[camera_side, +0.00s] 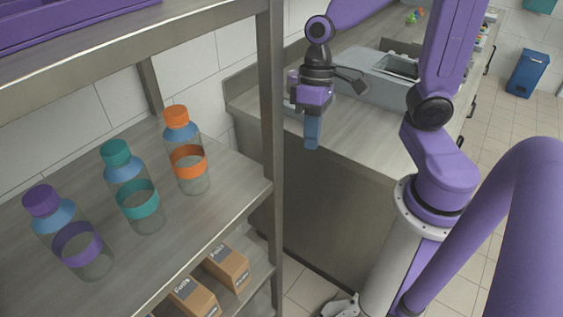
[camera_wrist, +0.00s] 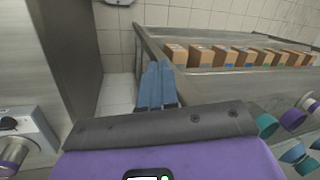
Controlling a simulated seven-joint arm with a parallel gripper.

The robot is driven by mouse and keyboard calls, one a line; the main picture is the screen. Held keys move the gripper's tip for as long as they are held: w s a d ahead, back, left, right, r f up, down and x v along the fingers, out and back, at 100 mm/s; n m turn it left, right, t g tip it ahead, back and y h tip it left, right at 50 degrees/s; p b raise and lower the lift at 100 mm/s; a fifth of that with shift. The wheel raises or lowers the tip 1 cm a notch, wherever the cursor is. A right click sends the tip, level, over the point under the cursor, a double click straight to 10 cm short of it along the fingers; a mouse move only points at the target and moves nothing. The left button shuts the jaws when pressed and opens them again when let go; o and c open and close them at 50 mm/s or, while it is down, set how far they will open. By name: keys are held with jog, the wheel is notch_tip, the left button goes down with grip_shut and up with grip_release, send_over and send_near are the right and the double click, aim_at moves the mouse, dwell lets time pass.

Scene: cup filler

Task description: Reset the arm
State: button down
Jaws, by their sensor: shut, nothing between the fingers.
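My gripper (camera_side: 312,132) hangs with its blue fingers pointing down, above the near end of the metal counter, to the right of the shelf post. Its fingers (camera_wrist: 157,88) are together and hold nothing; in the wrist view they point toward the gap between the counter side and the shelf rack.
A metal shelf (camera_side: 225,190) holds bottles with purple (camera_side: 42,200), teal (camera_side: 116,152) and orange (camera_side: 176,116) caps. Cardboard boxes (camera_side: 226,266) stand on the shelf below. A grey machine (camera_side: 375,82) sits on the counter (camera_side: 350,141) behind my gripper. A blue bin (camera_side: 527,72) is far right.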

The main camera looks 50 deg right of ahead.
jog(key=s+n+t+h, duration=0.1)
jog(key=s+n+h, duration=0.1)
jog(key=s+n, duration=0.7)
jog(key=shift+s+d+r+n+t, duration=0.3)
jog(key=shift+d+r, duration=0.05)
jog(key=shift+r, duration=0.1)
dwell(1.3)
